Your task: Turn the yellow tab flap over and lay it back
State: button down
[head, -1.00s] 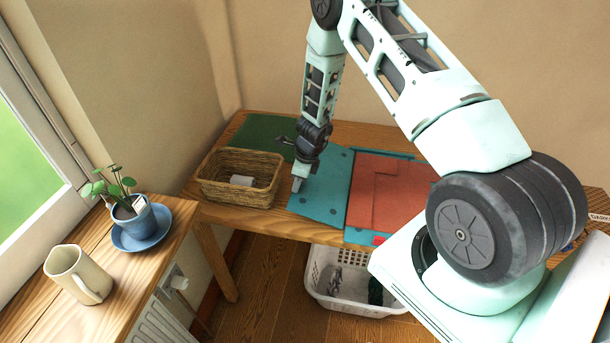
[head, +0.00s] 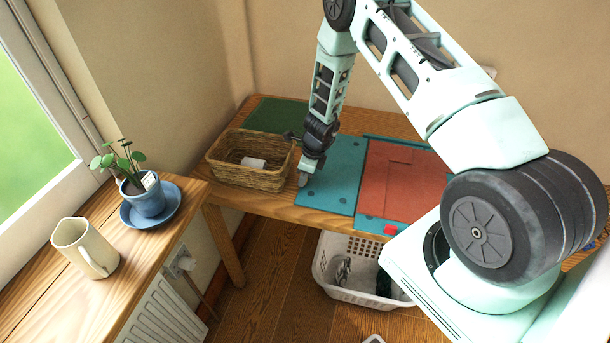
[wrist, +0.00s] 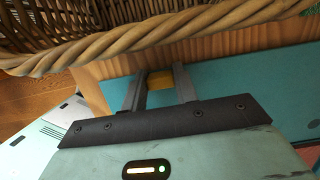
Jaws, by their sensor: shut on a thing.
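My gripper (wrist: 159,76) is shut on a small yellow tab (wrist: 160,81), seen between its two fingers in the wrist view. The tab is at the left edge of a teal panel (wrist: 235,82). In the head view my gripper (head: 304,181) is low over the left edge of this teal panel (head: 338,180), which has darker dots and lies roughly flat on the table. The tab cannot be made out there. An orange-red panel (head: 405,200) with a square outline lies to the right of the teal panel.
A wicker basket (head: 235,178) holding a white item stands close left of my gripper; its rim (wrist: 130,42) is near in the wrist view. A green mat (head: 278,115) lies behind. A white laundry basket (head: 345,290) is below the wooden table (head: 270,206).

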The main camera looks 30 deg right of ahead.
jog(key=c, duration=1.1)
grip_release()
jog(key=shift+a, duration=0.3)
jog(key=shift+d, duration=0.15)
jog(key=b+v, duration=0.1)
jog(key=v, duration=1.6)
jog(key=shift+r, duration=0.25)
